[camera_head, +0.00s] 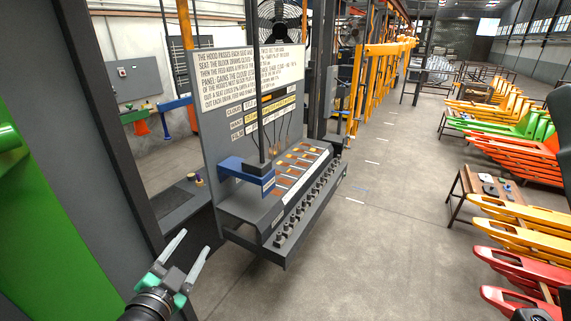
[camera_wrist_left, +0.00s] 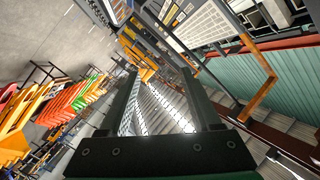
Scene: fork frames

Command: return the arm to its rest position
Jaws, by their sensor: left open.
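My left gripper (camera_head: 194,243) is at the lower left of the head view, pointing up. Its two pale fingers are spread apart with nothing between them. In the left wrist view the dark fingers (camera_wrist_left: 160,80) stand apart, and only the distant hall shows between them. The gripper is in front of and to the left of a grey panel station (camera_head: 228,213), with a visible gap between them in the picture. My right gripper does not show in either view.
The station carries a blue hood (camera_head: 240,170), a row of slots (camera_head: 292,174), black knobs (camera_head: 305,212) and a text board (camera_head: 250,78). A grey post (camera_head: 112,130) stands at left. Orange, green and red forks (camera_head: 510,150) line the right. The middle floor (camera_head: 390,220) is clear.

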